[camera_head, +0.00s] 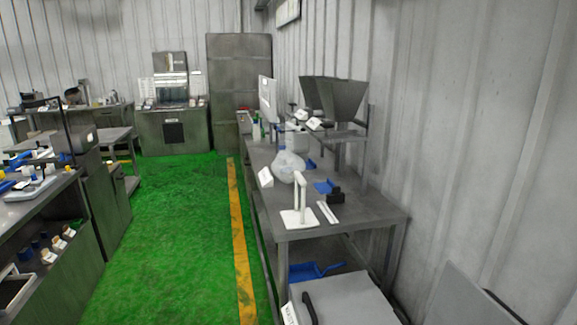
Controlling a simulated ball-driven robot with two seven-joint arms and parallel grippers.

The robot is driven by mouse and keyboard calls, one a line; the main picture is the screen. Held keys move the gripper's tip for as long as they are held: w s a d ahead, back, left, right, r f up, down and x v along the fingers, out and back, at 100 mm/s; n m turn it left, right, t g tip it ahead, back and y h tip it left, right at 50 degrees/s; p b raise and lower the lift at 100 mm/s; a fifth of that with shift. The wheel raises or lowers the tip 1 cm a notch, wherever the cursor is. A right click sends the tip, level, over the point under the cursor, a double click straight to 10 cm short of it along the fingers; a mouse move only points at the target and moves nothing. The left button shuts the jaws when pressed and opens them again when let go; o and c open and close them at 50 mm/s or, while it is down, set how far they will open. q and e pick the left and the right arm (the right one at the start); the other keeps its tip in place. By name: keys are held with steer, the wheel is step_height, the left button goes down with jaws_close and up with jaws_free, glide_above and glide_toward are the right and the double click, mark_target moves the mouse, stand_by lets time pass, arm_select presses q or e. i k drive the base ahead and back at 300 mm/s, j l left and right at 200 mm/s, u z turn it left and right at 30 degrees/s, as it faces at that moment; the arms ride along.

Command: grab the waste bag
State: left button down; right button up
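A pale, translucent bag (287,165), which looks like the waste bag, sits on the long grey workbench (365,212) along the right wall. It is bunched toward its top, and a white stand is in front of it. Neither of my grippers shows in the head view.
On the bench are a white stand (299,215), a blue scoop-like item (325,187), a black item (336,196) and grey hoppers (340,98). A grey bin (345,303) stands in front. The green floor (175,225) at left is clear, bounded by another bench (70,235).

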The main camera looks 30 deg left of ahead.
mark_target(283, 167)
steer(key=i+j, duration=0.2)
steer(key=j, duration=0.15)
steer(key=i+j+z, duration=0.15)
steer(key=j, duration=0.25)
steer(key=i+j, duration=0.25)
steer(key=j, duration=0.15)
steer(key=i+z, duration=0.05)
